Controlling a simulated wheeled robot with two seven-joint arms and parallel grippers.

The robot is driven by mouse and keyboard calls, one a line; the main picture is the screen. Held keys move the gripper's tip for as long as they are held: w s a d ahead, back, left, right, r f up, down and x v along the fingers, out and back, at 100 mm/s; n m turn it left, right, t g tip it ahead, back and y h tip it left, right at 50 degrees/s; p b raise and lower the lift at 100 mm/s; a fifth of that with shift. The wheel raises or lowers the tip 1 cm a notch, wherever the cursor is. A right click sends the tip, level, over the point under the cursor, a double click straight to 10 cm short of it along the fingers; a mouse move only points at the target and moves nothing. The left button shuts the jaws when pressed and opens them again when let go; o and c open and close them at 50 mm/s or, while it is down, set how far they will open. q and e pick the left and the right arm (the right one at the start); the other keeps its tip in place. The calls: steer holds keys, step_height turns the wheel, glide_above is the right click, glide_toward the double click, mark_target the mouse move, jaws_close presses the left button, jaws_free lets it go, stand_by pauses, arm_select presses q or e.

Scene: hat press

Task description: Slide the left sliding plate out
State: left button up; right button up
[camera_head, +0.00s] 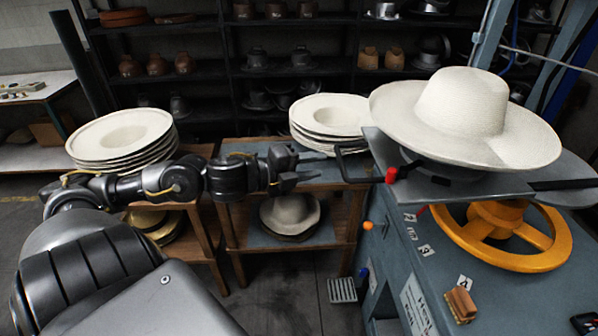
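The left sliding plate (383,150) is a flat grey metal plate on the press, under a white wide-brimmed hat (463,112). A black loop handle (340,166) sticks out from its left side, with a red piece (391,175) beside it. My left gripper (318,167) reaches in from the left, at about the handle's height in the picture. Its fingers are apart, with nothing seen between them. The fingertips appear close to the handle's left end; I cannot tell whether they touch it. My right gripper is not in view.
Stacked white hats stand on the left wooden table (201,225) and the middle table (240,187). An orange handwheel (547,262) sits under the plate on the blue-grey press (470,290). A small brown block (461,305) lies on the press. Dark shelves (210,75) stand behind.

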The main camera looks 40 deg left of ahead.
arm_select(q)
steer(key=shift+v, duration=1.85)
